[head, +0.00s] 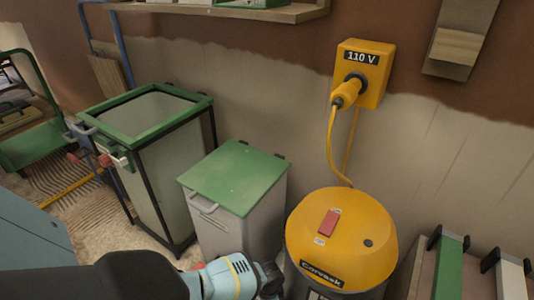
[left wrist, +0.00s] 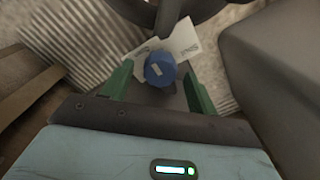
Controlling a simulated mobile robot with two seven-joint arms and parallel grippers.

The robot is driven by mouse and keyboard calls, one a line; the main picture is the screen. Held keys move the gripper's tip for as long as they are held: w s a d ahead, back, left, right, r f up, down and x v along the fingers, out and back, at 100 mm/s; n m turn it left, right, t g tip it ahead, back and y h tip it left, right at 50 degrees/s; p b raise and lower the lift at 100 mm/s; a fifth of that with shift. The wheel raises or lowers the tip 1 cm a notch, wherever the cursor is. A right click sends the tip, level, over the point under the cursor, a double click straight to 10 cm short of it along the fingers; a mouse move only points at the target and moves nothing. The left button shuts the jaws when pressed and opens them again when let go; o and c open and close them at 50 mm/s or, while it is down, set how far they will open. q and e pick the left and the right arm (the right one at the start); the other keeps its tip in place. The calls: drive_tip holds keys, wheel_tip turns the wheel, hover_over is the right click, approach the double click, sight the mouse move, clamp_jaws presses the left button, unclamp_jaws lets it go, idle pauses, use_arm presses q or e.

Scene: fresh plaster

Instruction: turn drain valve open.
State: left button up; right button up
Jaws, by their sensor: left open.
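A round blue knob (left wrist: 160,69) with a small white mark on its face shows in the left wrist view; it looks like the drain valve. A white tag or plate (left wrist: 184,38) sits just behind it. My left gripper (left wrist: 157,74) is open, with one green finger on each side of the knob. I cannot tell whether the fingers touch it. In the head view my left gripper (head: 270,280) is low beside the yellow-topped vacuum (head: 335,235), and the knob is hidden there. My right gripper is not in view.
A lidded bin (head: 232,180) and a green-rimmed tank (head: 160,165) stand left of the vacuum. A yellow 110 V socket box (head: 371,85) on the wall holds the plugged cable. A rack with handled tools (head: 450,265) stands at the right. In the wrist view, a grey block (left wrist: 270,60) is close at the right.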

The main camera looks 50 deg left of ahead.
use_arm(q)
wheel_tip(320, 180, up, 7)
drive_tip(key=p, duration=0.3)
drive_tip(key=shift+f, duration=0.15)
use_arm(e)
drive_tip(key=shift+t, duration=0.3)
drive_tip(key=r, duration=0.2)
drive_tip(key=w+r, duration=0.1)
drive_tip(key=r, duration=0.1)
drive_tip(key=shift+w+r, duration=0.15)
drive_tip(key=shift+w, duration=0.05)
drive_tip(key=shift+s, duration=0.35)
